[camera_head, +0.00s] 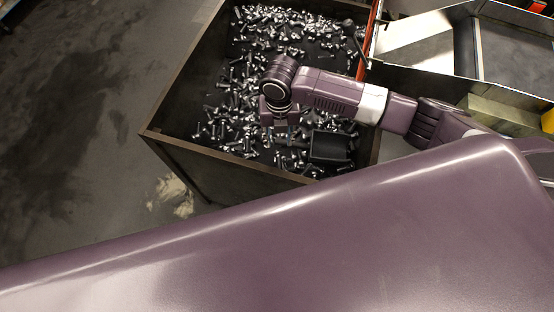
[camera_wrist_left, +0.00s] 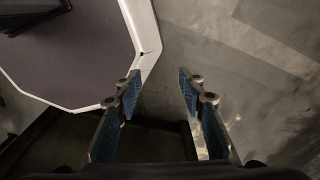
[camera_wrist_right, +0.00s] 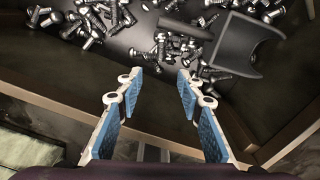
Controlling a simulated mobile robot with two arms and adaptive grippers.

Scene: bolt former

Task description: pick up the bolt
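Many silver and dark bolts (camera_head: 240,92) lie scattered in a large dark bin (camera_head: 172,143). In the right wrist view, bolts (camera_wrist_right: 168,45) lie on the bin floor beyond my fingertips. My right gripper (camera_head: 285,138) is over the near part of the bin; the right wrist view shows its blue-padded fingers (camera_wrist_right: 158,76) apart with nothing between them. Which single bolt is meant cannot be told. My left gripper (camera_wrist_left: 157,75) is open and empty above grey floor, away from the bolts; it is not visible in the head view.
A black scoop-like container (camera_head: 329,147) lies among the bolts, right of my right gripper; it also shows in the right wrist view (camera_wrist_right: 243,43). The bin's raised rim surrounds the bolts. A metal chute (camera_head: 425,45) stands at the right. Open floor (camera_head: 70,110) lies left.

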